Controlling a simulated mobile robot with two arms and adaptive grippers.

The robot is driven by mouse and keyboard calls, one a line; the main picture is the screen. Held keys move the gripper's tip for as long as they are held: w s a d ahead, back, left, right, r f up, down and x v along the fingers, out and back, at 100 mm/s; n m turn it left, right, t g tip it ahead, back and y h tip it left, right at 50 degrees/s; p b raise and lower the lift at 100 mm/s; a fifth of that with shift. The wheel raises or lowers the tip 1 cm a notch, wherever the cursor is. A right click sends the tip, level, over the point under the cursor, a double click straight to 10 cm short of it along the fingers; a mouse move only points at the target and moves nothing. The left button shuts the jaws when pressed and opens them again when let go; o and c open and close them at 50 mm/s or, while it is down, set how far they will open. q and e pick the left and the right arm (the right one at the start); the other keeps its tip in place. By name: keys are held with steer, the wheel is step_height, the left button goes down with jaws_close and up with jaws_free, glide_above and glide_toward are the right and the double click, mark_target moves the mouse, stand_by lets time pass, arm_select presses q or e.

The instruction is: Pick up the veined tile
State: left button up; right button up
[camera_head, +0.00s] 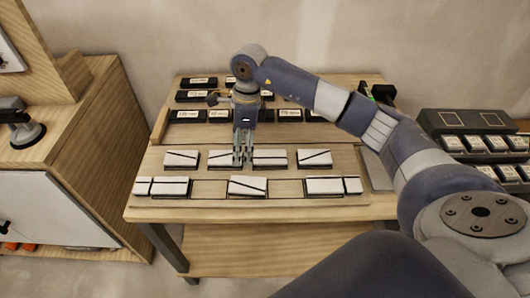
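Several white tiles with dark veins lie on the wooden table. The back row has a tile at the left (181,160), a second tile (220,160), a third tile (270,160) and a right tile (314,159). The front row has a middle tile (247,188) with a dark slanting vein. I cannot tell which one the task means. My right gripper (243,160) points down at the right end of the second back-row tile, partly hiding it. Its fingers look close together; whether they touch or hold a tile is unclear. My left gripper is out of view.
Front-row tiles also sit at the left (172,188) and right (324,186), with bare gaps between. Labelled black blocks (188,116) line the table's back. A wooden cabinet (95,150) stands left; a dark rack of tiles (470,122) stands right.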

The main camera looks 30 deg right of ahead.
steer(key=d+r+h, duration=0.2)
steer(key=d+h, duration=0.1)
steer(key=d, duration=0.5)
glide_above(270, 156)
steer(key=shift+m+g, duration=0.4)
steer(key=f, duration=0.2)
steer(key=f+p, duration=0.1)
steer(key=f, duration=0.1)
steer(key=shift+w+a+f, duration=0.2)
steer(key=shift+f, duration=0.05)
steer(key=f, duration=0.1)
steer(key=f+p, duration=0.1)
steer(key=f, duration=0.2)
steer(key=shift+s+f, duration=0.25)
steer(key=shift+f, duration=0.15)
steer(key=shift+d+f, duration=0.1)
steer(key=shift+f, duration=0.4)
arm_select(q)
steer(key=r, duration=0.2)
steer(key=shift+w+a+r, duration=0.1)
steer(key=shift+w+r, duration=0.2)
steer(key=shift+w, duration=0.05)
arm_select(e)
steer(key=c, duration=1.2)
